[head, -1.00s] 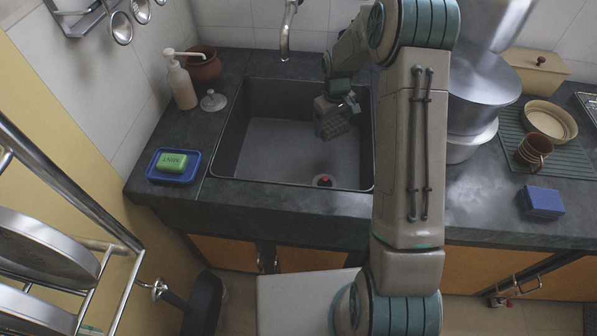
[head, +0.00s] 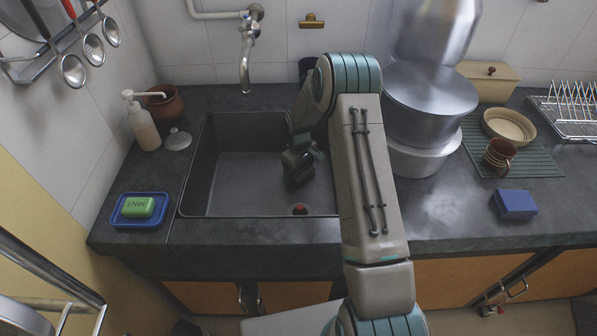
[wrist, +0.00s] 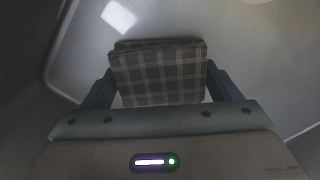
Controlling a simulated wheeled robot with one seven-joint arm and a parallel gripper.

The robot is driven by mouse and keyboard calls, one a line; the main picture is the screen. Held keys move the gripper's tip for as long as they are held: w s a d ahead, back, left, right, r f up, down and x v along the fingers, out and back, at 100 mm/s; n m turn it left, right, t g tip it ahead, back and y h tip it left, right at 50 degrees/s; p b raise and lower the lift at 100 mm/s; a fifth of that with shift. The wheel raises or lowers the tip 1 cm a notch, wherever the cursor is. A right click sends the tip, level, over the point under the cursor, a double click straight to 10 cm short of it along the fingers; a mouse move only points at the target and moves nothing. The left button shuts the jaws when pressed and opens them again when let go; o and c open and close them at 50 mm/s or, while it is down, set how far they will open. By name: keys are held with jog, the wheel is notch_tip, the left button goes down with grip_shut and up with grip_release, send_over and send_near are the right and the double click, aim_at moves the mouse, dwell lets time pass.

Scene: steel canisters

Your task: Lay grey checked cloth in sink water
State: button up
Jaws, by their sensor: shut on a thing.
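The grey checked cloth (wrist: 160,72) is a folded square between my gripper's two fingers in the wrist view. In the head view the cloth (head: 298,172) is a small dark shape inside the sink. My gripper (head: 299,165) is shut on the cloth and is down inside the sink, right of its middle; it also shows in the wrist view (wrist: 160,90). The grey sink (head: 228,192) is set into the dark counter. I cannot tell the water's level or whether the cloth touches it. A red plug (head: 299,209) is at the sink's front.
A tap (head: 245,70) hangs over the sink's back. A soap dispenser (head: 143,125), a brown pot (head: 165,104) and mint soap on a blue dish (head: 122,219) stand left. Stacked steel vessels (head: 430,92), a mug (head: 499,154) and a blue block (head: 515,204) stand right.

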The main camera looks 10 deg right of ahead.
jog(key=shift+f, duration=0.3)
jog(key=shift+f, duration=0.1)
jog(key=shift+f, duration=0.15)
jog(key=o, duration=0.9)
jog(key=shift+c, duration=0.2)
jog(key=shift+r, duration=0.2)
